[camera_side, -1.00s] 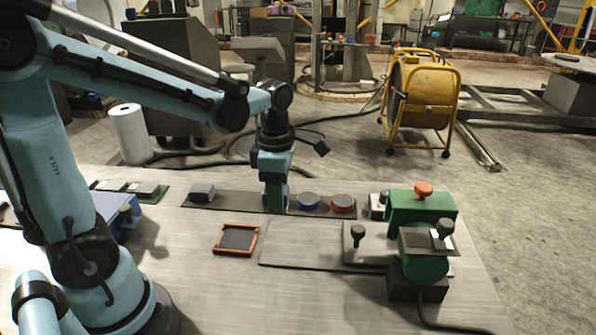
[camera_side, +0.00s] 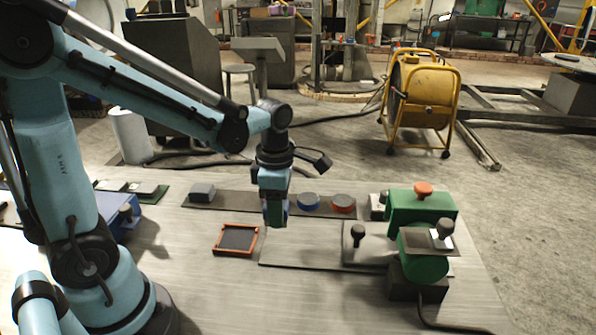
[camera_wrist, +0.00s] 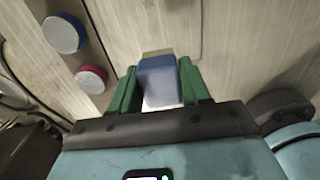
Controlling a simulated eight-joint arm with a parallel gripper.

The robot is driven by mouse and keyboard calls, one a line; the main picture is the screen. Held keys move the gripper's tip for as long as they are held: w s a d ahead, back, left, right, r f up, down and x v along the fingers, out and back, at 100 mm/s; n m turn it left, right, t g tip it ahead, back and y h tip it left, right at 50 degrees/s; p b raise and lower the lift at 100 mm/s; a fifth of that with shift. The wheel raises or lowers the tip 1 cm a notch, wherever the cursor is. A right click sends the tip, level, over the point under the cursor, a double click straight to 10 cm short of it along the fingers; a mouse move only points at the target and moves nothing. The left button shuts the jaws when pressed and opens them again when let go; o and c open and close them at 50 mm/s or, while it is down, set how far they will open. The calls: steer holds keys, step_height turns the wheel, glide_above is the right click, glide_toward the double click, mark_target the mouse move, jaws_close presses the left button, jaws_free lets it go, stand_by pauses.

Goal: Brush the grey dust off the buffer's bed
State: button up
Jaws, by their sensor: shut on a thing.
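My gripper (camera_side: 275,215) has green fingers and is shut on a blue block with a brownish far end (camera_wrist: 159,74), which could be the brush. In the side view the fingers mostly hide this block. The gripper points down, in front of the dark strip and left of the buffer. The buffer is a green machine (camera_side: 421,207) with an orange knob, at the right of the table. A pale grey plate (camera_side: 376,236) with a black knob, perhaps its bed, lies at its left front. I cannot make out grey dust on it.
A dark strip (camera_side: 232,203) carries a grey block (camera_side: 201,192), a blue-sided disc (camera_side: 308,201) and a red-sided disc (camera_side: 343,202). An orange-framed tray (camera_side: 219,253) lies in front. A green cylinder (camera_side: 424,268) on a dark base stands at the right front.

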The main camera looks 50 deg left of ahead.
mark_target(280, 238)
step_height(280, 238, down, 5)
steer(key=shift+f, duration=0.1)
steer(key=shift+w+d+f, duration=0.25)
steer(key=shift+w+d, duration=0.75)
steer(key=shift+c, duration=0.9)
steer(key=shift+w+d, duration=2.6)
steer(key=shift+d, duration=0.05)
steer(key=shift+s+a, duration=3.65)
steer(key=shift+a, duration=0.05)
steer(key=shift+w+a, duration=0.25)
steer(key=shift+w, duration=0.05)
steer(key=shift+w+d+f, duration=0.1)
steer(key=shift+w+d, duration=0.1)
steer(key=shift+w, duration=0.1)
steer(key=shift+w+d, duration=3.2)
steer(key=shift+d, duration=0.05)
steer(key=shift+s+a, duration=1.1)
steer(key=shift+a, duration=0.05)
steer(key=shift+s+a, duration=1.6)
steer(key=shift+s, duration=0.05)
steer(key=shift+s+a, duration=0.2)
steer(key=shift+a, duration=0.05)
steer(key=shift+s+a, duration=0.55)
steer(key=shift+d+r, duration=0.1)
steer(key=shift+r, duration=4.1)
